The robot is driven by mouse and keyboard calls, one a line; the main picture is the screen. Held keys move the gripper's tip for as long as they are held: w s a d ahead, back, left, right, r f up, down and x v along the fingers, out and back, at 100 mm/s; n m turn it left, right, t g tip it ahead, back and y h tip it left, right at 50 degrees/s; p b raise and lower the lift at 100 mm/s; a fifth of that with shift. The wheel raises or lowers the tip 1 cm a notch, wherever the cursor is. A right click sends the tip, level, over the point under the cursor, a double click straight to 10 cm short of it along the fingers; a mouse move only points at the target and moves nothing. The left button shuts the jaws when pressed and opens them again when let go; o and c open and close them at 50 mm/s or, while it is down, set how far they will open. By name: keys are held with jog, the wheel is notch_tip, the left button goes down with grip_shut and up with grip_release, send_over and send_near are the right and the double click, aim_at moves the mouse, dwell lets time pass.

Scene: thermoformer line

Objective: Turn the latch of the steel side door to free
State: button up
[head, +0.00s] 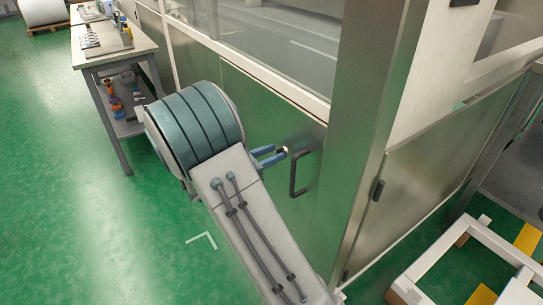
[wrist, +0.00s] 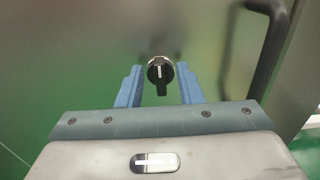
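The steel side door (head: 262,108) is a brushed panel low in the machine's side wall, and it looks shut. Its latch (wrist: 160,74) is a small black turn knob on a bright round collar, with a white line upright and its black lever pointing down. In the head view the latch (head: 284,149) is mostly hidden at my fingertips. My gripper (wrist: 160,84) is open, with one blue finger on each side of the latch and a gap at both sides. My gripper (head: 272,155) points at the door in the head view. I cannot tell how deep the fingers reach around the knob.
A dark bar handle (head: 293,175) stands out from the door just right of the latch; it also shows in the wrist view (wrist: 268,48). A steel corner post (head: 362,120) is further right. A workbench (head: 108,50) stands at the far left. Green floor (head: 60,220) is clear at left.

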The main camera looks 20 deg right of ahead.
jog(key=shift+d, duration=0.2)
grip_shut()
